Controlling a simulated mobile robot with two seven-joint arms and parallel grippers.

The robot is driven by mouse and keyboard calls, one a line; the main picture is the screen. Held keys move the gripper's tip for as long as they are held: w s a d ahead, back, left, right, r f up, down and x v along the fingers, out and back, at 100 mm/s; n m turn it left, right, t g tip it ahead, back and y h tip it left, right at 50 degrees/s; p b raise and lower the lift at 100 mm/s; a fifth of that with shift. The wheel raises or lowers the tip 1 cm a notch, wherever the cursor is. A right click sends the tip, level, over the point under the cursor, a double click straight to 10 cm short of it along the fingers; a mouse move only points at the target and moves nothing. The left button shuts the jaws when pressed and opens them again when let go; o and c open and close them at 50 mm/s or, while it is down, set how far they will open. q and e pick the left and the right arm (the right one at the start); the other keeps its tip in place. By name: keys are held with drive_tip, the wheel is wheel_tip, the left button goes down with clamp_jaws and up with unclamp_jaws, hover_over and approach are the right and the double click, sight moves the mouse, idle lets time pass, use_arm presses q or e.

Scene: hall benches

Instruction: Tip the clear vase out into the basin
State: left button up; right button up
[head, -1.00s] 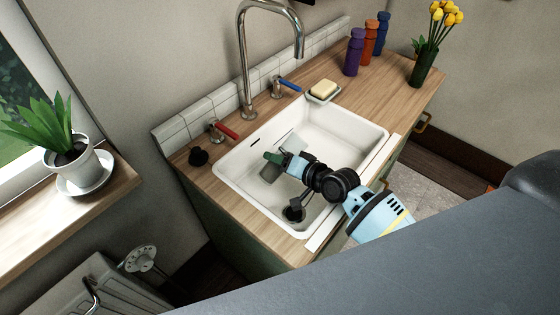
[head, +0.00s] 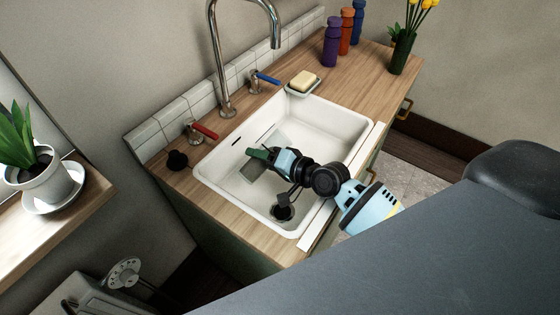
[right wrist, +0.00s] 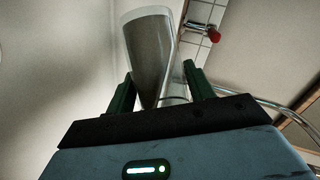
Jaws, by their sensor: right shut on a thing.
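The clear vase (head: 250,173) is see-through and greyish, low over the white basin (head: 340,117) in the head view. It lies tilted well over, and its outline is faint against the basin. My right gripper (head: 263,154) is shut on the vase, with its green fingers at the vase's sides. In the right wrist view the vase (right wrist: 148,55) stands out between the two fingers (right wrist: 155,88), its wide end away from the gripper. It looks grey-brown inside; I cannot tell how much it holds. My left gripper is not in view.
A tall tap (head: 220,60) with a red lever (head: 204,130) and a blue lever (head: 268,78) stands behind the basin. Soap (head: 304,82) sits on a dish at the back corner. Bottles and a flower vase (head: 401,52) stand farther right.

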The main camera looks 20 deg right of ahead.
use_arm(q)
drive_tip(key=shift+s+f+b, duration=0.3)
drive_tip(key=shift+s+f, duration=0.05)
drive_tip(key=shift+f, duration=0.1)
use_arm(e)
drive_tip(key=shift+r+m+y, duration=0.6)
drive_tip(key=shift+r+m, duration=0.3)
drive_tip(key=shift+r, duration=0.1)
idle(0.9)
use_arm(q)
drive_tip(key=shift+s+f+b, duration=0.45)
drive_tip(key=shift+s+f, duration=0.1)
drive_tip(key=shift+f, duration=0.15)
use_arm(e)
drive_tip(key=shift+d+r+m+t+y, duration=0.15)
drive_tip(key=shift+r+m+t+y, duration=0.2)
drive_tip(key=shift+r+m, duration=0.5)
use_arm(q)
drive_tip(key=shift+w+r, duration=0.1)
